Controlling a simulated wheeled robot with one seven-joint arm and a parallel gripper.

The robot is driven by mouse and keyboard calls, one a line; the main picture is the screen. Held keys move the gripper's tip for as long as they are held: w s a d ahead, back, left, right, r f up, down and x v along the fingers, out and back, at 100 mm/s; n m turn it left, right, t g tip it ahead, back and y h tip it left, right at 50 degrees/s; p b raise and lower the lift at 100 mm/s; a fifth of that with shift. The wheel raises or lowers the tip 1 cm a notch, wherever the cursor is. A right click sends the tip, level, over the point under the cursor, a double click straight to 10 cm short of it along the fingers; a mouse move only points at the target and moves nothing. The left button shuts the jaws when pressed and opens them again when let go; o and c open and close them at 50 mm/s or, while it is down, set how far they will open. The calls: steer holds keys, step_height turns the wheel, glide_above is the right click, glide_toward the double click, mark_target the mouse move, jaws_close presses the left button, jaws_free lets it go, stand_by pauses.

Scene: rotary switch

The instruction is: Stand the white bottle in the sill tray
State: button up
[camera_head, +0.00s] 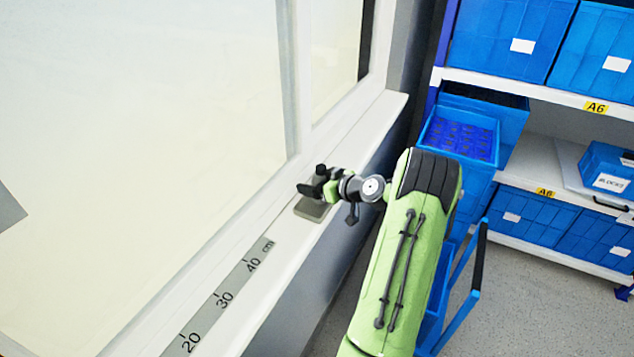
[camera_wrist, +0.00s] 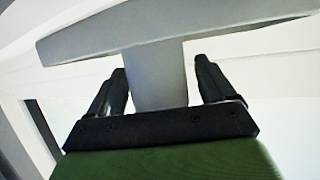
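My gripper (camera_head: 318,187) reaches sideways over the window sill, close above a small grey tray (camera_head: 311,208). In the wrist view my two black fingers (camera_wrist: 160,78) stand apart. A pale grey upright shape (camera_wrist: 157,85) lies between them, with a narrow bright gap beside the right finger; it may be the bottle in shade. It meets a wide grey slab (camera_wrist: 175,33), which looks like the tray. In the head view the white bottle cannot be made out; my gripper covers that spot.
A ruler strip (camera_head: 225,299) lies along the white sill (camera_head: 290,262) before the tray. The window (camera_head: 130,130) rises close on the left. Blue bins (camera_head: 510,40) fill shelves on the right, and a blue-framed cart (camera_head: 462,290) stands beside my arm. The sill beyond the tray looks clear.

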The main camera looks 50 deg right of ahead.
steer(key=shift+r, duration=0.1)
steer(key=shift+s+r+p, duration=0.2)
steer(key=shift+r+p, duration=0.05)
steer(key=shift+p, duration=0.05)
steer(key=v, duration=1.2)
steer(key=w+a+r+n+g+y, duration=0.1)
steer(key=w+a+r+g, duration=0.15)
steer(key=a, duration=0.95)
steer(key=w+a+r+n+g+y, duration=0.1)
steer(key=w+a+r+n+g, duration=0.2)
steer(key=a, duration=0.9)
steer(key=s+a+r+m+g+h, duration=0.1)
steer(key=s+a+m, duration=0.1)
steer(key=s+a, duration=0.4)
steer(key=s+a+r+m+g, duration=0.1)
steer(key=s+a, duration=0.4)
steer(key=s, duration=0.7)
steer(key=shift+s+a+r+m+h, duration=0.25)
steer(key=shift+a+r+m+h, duration=0.15)
steer(key=shift+r, duration=0.2)
steer(key=shift+g, duration=0.25)
